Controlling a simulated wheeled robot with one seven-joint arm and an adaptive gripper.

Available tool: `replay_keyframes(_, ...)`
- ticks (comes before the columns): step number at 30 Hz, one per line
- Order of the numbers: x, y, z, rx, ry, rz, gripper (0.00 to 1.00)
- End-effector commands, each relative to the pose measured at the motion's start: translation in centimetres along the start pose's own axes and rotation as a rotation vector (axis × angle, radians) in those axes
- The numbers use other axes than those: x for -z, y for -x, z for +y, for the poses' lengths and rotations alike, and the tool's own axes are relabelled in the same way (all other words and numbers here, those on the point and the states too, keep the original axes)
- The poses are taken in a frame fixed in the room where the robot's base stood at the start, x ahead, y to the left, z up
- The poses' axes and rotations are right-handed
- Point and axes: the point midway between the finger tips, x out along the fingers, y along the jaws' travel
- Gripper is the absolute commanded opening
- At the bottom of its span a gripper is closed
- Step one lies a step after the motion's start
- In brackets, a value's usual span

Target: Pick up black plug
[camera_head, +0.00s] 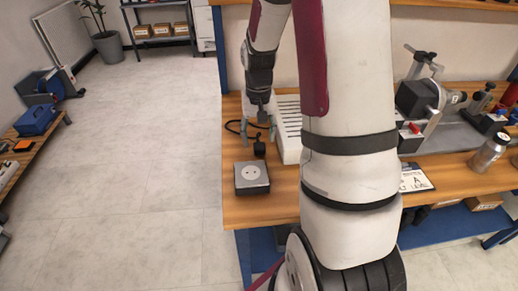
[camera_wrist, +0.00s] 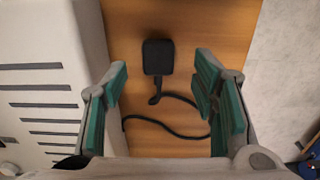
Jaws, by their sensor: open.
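The black plug (camera_head: 259,147) lies on the wooden bench top, between the grey socket box and the white slotted case. In the wrist view the plug (camera_wrist: 158,56) shows as a dark rounded block with a short stem and a black cable (camera_wrist: 166,130) curling below it. My gripper (camera_head: 262,110) is above the bench, beside the white case and just beyond the plug in the head view. In the wrist view my gripper (camera_wrist: 161,76) is open, its green-padded fingers on either side of the plug in the picture. Nothing is held.
The grey socket box (camera_head: 252,178) sits near the bench's left edge. The white slotted case (camera_head: 288,128) stands close to the gripper; it fills the left of the wrist view (camera_wrist: 45,90). A bottle (camera_head: 488,153) and machine parts (camera_head: 418,98) are at the right. Floor lies left.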

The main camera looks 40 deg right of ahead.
Motion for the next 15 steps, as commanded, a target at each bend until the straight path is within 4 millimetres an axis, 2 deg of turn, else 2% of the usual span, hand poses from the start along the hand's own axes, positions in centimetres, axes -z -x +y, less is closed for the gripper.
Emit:
replay_keyframes(1, -0.1, -1.0, 0.2, -0.001, -0.001, -0.005, 0.53)
replay_keyframes(6, -0.1, -3.1, 0.2, -0.001, 0.001, -0.004, 0.53)
replay_keyframes(15, -0.1, -3.7, 0.2, 0.000, 0.000, 0.000, 0.53)
